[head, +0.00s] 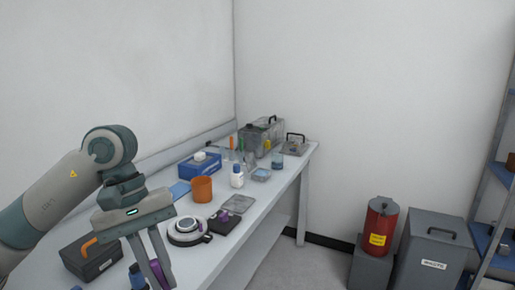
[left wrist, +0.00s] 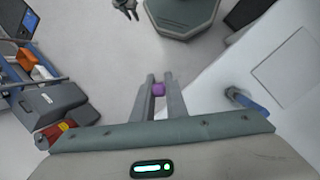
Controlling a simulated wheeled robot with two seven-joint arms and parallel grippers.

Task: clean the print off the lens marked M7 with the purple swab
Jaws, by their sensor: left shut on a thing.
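My left gripper (head: 158,262) is over the near part of the white bench, in the lower left of the head view. It is shut on the purple swab (head: 156,272), of which only a short purple piece shows. In the left wrist view the swab (left wrist: 158,89) sits between the fingertips. A round white instrument with a dark ring (head: 187,229) lies on the bench to the right of the gripper. Beside it is a dark box with a purple item (head: 224,215). No M7 mark is readable, so I cannot tell which thing is that lens.
A dark box with an orange handle (head: 91,257) is at the near left. A red can (head: 379,228) stands right of the bench.

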